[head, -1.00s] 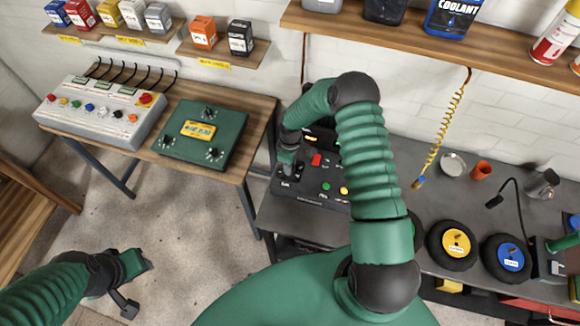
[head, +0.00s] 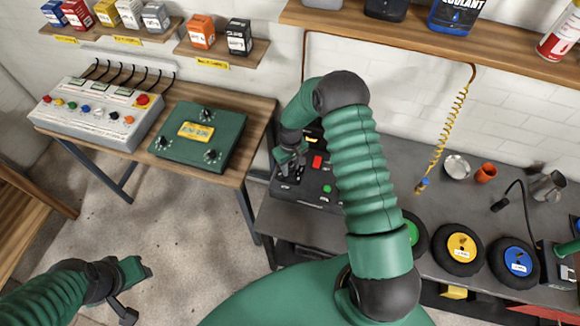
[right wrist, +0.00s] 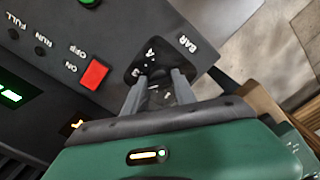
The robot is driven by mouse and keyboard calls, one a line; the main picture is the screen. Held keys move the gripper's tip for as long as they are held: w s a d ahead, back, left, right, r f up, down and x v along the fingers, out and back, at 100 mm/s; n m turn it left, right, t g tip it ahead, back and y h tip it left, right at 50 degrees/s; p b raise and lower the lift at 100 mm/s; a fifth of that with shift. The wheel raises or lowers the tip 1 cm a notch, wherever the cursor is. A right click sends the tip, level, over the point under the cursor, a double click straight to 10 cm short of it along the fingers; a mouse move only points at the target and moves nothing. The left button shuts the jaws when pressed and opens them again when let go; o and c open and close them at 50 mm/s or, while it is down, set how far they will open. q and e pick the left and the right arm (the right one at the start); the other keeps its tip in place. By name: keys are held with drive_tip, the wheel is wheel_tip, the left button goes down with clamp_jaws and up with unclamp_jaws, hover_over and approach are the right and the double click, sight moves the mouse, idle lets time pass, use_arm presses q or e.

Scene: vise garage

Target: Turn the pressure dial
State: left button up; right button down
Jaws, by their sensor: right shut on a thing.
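The pressure dial (right wrist: 157,78) is a dark knob near the corner of a black control panel (right wrist: 115,35), beside the printed word BAR. In the right wrist view the two grey fingers of my right gripper (right wrist: 158,88) lie on either side of the dial, shut on it. The fingers and palm partly cover the dial, so its pointer cannot be read. In the head view my right gripper (head: 287,163) is at the left part of the panel (head: 312,188), and the dial is hidden there. My left gripper (head: 137,290) is open and empty over the floor.
A red switch (right wrist: 94,74) marked ON and OFF is close to the dial. A green control box (head: 228,152) and a white switch panel (head: 75,118) lie on the wooden table at left.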

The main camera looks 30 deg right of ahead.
sight(290, 167)
drive_tip(key=shift+w+d, duration=0.1)
drive_tip(key=c, duration=1)
unclamp_jaws()
drive_tip(key=shift+c, duration=0.2)
drive_tip(key=shift+r, duration=0.1)
drive_tip(key=shift+r, duration=0.4)
wheel_tip(290, 167, up, 16)
drive_tip(key=b, duration=0.3)
drive_tip(key=shift+f, duration=0.15)
